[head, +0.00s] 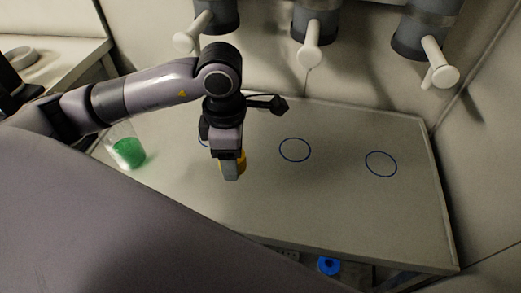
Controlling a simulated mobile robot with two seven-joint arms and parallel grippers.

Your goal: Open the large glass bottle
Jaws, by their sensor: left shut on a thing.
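A clear glass vessel with green contents (128,152) stands on the left part of the table. It appears to be the large glass bottle; its upper part is faint, and I cannot make out a cap on it. My left gripper (231,172) points down over the table, to the right of the vessel and apart from it. It is shut on a small yellow-orange thing (241,163), which may be a cap; the fingers hide most of it. My right gripper is not in view.
The pale table (340,205) has blue circles (295,150) and (381,164) marked on it; its middle and right are clear. Several grey fixtures with white handles (310,45) hang on the back wall. A blue object (328,265) shows below the front edge.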

